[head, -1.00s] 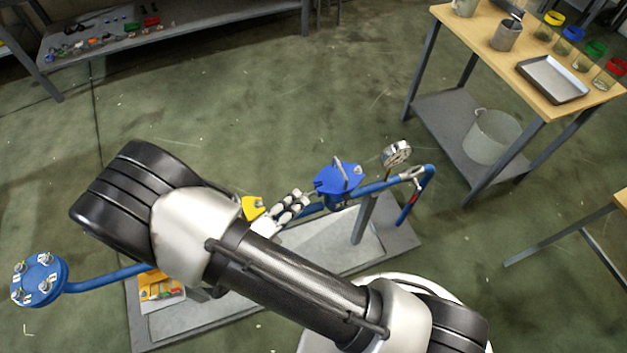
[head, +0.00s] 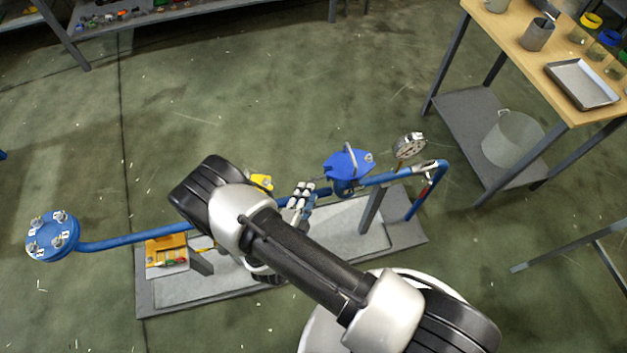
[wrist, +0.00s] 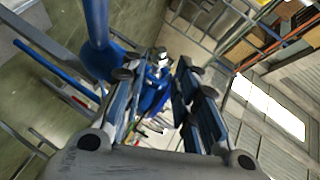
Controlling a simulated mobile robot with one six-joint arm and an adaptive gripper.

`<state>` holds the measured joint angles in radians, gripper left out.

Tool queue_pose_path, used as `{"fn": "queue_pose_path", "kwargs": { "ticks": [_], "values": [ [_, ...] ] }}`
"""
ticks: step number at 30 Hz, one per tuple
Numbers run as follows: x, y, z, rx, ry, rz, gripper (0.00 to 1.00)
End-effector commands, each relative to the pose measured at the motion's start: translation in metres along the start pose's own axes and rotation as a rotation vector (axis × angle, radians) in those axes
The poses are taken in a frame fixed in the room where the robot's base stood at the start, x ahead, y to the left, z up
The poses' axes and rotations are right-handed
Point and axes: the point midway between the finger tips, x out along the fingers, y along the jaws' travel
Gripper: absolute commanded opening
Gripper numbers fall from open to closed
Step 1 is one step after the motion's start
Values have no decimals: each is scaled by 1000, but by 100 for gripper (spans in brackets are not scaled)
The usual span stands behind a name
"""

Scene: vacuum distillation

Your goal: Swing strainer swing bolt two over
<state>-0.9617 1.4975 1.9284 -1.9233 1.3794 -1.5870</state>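The strainer (head: 349,165) is a blue body with a blue lid and a grey curved bar over it, on the blue pipe right of centre in the head view. A bolt end shows at the lid's right side. Which swing bolt is number two I cannot tell. My gripper (head: 302,190) is just left of the strainer and looks apart from it. In the wrist view my gripper (wrist: 158,78) has its two fingers spread. A blue part (wrist: 154,98) with a silver nut (wrist: 161,57) shows beyond and between them; nothing is clearly held.
A pressure gauge (head: 409,145) stands right of the strainer. A blue bolted flange (head: 52,237) ends the pipe at left. A yellow part (head: 261,182) shows behind my arm, and a yellow box (head: 167,250) sits low on the skid. A wooden bench (head: 545,65) stands at right.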

Motion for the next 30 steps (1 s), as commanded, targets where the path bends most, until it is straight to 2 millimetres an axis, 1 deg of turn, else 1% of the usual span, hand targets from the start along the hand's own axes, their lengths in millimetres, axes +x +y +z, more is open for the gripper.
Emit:
{"fn": "queue_pose_path", "kwargs": {
  "ticks": [1, 6, 9, 12, 16, 24, 30],
  "values": [
    [14, 2, -1, 5, 6, 1, 28],
    [46, 1, -1, 5, 5, -1, 28],
    [60, 1, 0, 4, 3, -1, 28],
    [69, 0, 0, 3, 2, -1, 28],
    [74, 0, 0, 2, 1, -1, 28],
    [75, -1, 0, 2, 0, -1, 27],
    [75, -1, 0, 2, 0, -1, 14]
  ]
}}
